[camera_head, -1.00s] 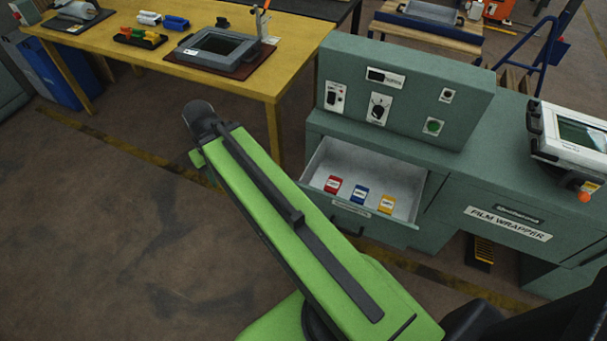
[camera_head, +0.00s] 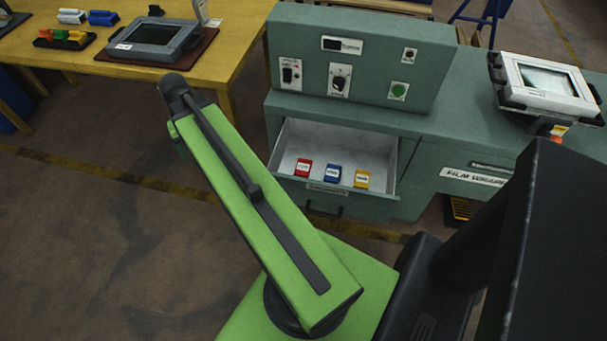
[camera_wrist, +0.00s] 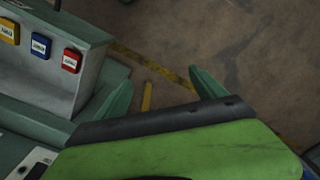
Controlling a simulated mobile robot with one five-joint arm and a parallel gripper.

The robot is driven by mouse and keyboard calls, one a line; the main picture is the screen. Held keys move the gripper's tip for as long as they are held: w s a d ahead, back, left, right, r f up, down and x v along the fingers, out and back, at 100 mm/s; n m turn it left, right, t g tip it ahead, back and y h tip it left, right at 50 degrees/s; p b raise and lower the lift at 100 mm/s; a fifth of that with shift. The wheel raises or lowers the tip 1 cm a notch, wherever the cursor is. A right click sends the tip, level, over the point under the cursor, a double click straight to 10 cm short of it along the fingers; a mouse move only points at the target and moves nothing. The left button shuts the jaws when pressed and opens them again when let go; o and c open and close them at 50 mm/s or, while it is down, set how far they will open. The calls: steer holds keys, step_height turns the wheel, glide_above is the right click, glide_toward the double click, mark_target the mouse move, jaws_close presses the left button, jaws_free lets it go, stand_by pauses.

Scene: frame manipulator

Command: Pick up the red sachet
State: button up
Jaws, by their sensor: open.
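The red sachet (camera_head: 304,168) lies at the left of a row in the open grey drawer (camera_head: 374,152), in the head view. A blue sachet (camera_head: 333,174) and a yellow sachet (camera_head: 361,179) lie to its right. In the wrist view the red sachet (camera_wrist: 72,61) is at the upper left, with the blue and yellow ones beyond it. My gripper (camera_wrist: 160,92) shows two teal fingers spread apart with only floor between them. It is open and empty, to the right of the drawer in that view and apart from the red sachet. The head view does not show its fingers.
The green film wrapper machine (camera_head: 365,62) rises behind the drawer, with switches on its panel. A white screen unit (camera_head: 547,83) sits on its right. A yellow table (camera_head: 240,25) with a tablet (camera_head: 152,38) stands at the left. The floor left of the drawer is clear.

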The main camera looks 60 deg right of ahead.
steer(key=s+d+f+m+b, duration=0.2)
steer(key=s+d+f, duration=0.15)
steer(key=d, duration=0.45)
steer(key=s+d+f+m+b, duration=0.2)
steer(key=s+d+f+m, duration=0.15)
steer(key=d, duration=0.45)
steer(key=m+b, duration=0.3)
glide_above(303, 167)
steer(key=w, duration=0.1)
step_height(303, 167, down, 3)
step_height(303, 167, down, 12)
steer(key=b, duration=1.2)
steer(key=shift+d+b, duration=0.1)
steer(key=shift+b, duration=0.25)
steer(key=shift+r, duration=0.1)
steer(key=f+b, duration=0.5)
steer(key=shift+s+f, duration=0.2)
steer(key=shift+s, duration=0.2)
steer(key=shift+r, duration=0.15)
steer(key=c, duration=1.5)
